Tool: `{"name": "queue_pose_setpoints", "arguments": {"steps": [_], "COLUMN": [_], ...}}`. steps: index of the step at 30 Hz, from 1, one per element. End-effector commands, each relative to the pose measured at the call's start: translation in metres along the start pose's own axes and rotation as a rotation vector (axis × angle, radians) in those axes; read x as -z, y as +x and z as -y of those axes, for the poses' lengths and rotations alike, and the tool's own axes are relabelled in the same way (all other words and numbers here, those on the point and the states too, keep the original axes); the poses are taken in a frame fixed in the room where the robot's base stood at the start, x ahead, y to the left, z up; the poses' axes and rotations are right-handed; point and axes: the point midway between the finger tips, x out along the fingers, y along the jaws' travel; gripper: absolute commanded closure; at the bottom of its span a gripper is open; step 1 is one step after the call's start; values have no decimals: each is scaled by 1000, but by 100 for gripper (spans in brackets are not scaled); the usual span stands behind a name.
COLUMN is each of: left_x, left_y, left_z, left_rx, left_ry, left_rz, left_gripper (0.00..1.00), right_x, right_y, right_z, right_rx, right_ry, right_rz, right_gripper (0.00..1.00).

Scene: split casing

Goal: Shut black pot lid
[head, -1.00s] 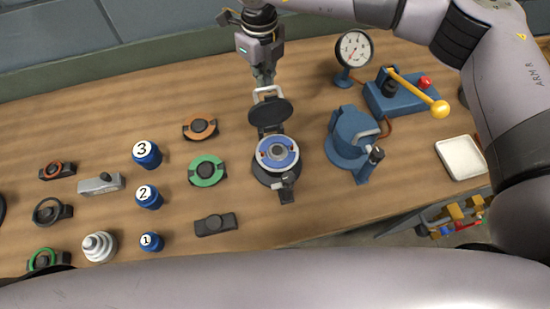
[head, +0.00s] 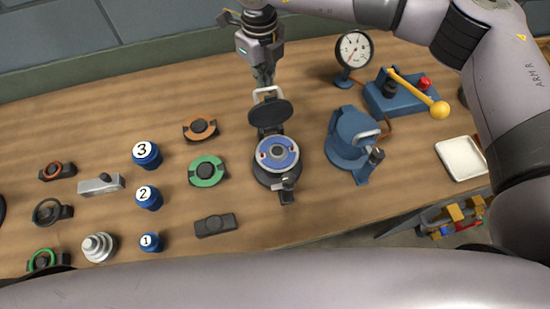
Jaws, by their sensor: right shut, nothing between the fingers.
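The black pot (head: 276,180) stands on the wooden table near the middle of the head view. Its black lid (head: 270,114) is hinged at the back and stands raised, with a light grey handle (head: 267,93) on its far side. A blue ring part with a grey centre (head: 278,154) lies inside the pot. A latch (head: 288,184) is at the pot's front. My right gripper (head: 263,84) is shut and empty, pointing down just behind the lid at its handle. I cannot tell whether it touches the handle. My left gripper is not in view.
A blue pot (head: 350,140) stands right of the black pot. Behind it are a gauge (head: 353,48) and a blue box with a yellow-knobbed lever (head: 400,92). A white tray (head: 461,157) is at the right edge. Numbered blue weights (head: 147,154) and ringed parts (head: 207,171) lie left.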

Motion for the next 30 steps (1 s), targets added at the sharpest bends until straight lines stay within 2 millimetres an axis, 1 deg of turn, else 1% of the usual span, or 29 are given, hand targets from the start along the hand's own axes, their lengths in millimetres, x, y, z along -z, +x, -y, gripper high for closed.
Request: {"name": "queue_pose_setpoints", "arguments": {"steps": [30], "left_x": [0], "left_y": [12], "left_z": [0], "left_rx": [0], "left_ry": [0], "left_rz": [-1], "left_gripper": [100], "right_x": [51], "right_y": [1], "right_z": [-30], "right_rx": [-1], "right_ry": [-1], "right_rz": [-1], "right_gripper": [100]}}
